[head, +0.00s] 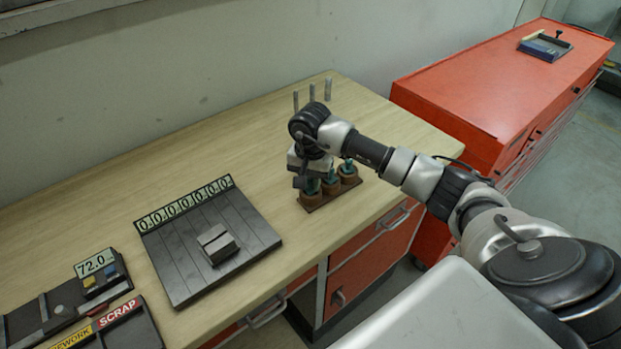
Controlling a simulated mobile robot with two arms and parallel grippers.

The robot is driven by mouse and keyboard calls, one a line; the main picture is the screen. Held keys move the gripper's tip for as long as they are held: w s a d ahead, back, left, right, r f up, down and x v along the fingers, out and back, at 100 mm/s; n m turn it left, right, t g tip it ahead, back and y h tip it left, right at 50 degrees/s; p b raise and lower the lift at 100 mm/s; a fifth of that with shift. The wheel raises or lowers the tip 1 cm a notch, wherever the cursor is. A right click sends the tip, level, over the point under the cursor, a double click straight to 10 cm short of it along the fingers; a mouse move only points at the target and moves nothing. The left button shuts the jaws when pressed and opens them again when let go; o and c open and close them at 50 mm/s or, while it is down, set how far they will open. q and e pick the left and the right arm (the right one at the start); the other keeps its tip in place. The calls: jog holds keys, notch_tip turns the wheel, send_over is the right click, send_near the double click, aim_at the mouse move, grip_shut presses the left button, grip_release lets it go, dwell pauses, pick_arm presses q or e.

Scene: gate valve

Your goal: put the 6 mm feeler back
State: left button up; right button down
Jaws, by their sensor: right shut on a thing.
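My right gripper (303,182) reaches in from the right and points down at the left end of a small brown rack (325,201) near the table's front edge. The rack has several round brown holders with green-handled pieces in them, which look like feelers; the middle one (331,177) and the right one (348,166) show beside the gripper. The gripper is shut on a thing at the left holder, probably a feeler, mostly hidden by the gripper. I cannot read any size marking. My left gripper is out of view.
Several grey upright pins (328,90) stand behind my right wrist. A dark grooved board (180,262) with a number display and a grey block (217,244) lies left. A 72.0 readout (96,263) and rework and scrap trays (130,330) sit front left. A red cabinet (480,85) stands right.

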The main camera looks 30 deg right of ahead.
aim_at(310, 179)
jog(key=c, duration=1)
grip_release()
jog(key=shift+r, duration=0.1)
notch_tip(310, 179, up, 12)
jog(key=b, duration=0.3)
jog(key=shift+b, duration=0.35)
